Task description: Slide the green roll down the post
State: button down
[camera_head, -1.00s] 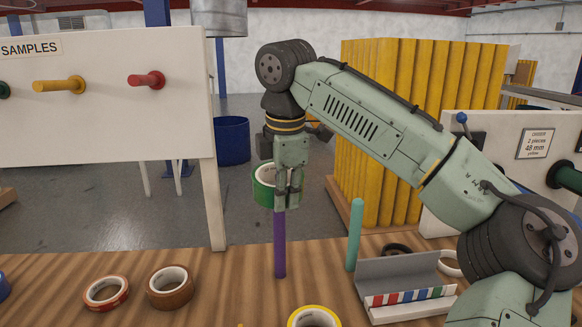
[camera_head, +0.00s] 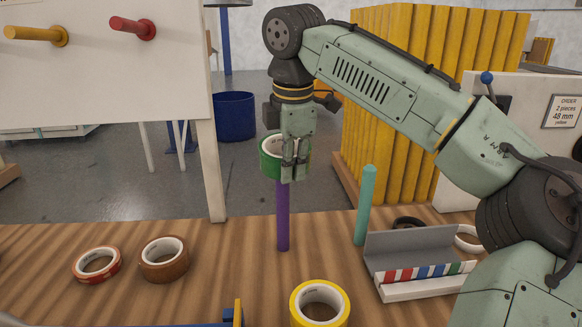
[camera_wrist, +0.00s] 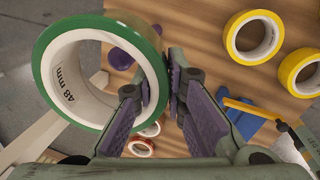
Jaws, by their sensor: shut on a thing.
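My gripper (camera_head: 292,178) is shut on the green roll (camera_head: 268,160), gripping its wall and holding it high above the workbench. The green roll (camera_wrist: 150,85) fills the left of the wrist view, its white core marked 48 mm. The purple post (camera_head: 282,220) stands upright on the bench below my gripper and the roll. Its top is hidden or ends just under the roll. In the wrist view, purple parts of the post (camera_wrist: 128,40) show through the roll's hole, toward its right side. I cannot tell whether the roll is around the post.
A teal post (camera_head: 364,205) stands right of the purple one, beside a grey box with a striped front (camera_head: 415,245). A red roll (camera_head: 98,278) and a brown roll (camera_head: 148,262) lie left. A yellow roll (camera_head: 334,320) lies in front.

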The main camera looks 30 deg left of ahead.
notch_tip(320, 180, down, 10)
jog(key=b, duration=0.3)
jog(key=shift+f, duration=0.15)
dwell(0.3)
jog(key=c, duration=1.6)
grip_release()
jog(key=shift+o, duration=0.2)
notch_tip(320, 180, up, 12)
jog(key=s+d, duration=0.1)
jog(key=shift+s+d, duration=0.2)
jog(key=shift+s, duration=0.2)
jog(key=shift+f, duration=0.1)
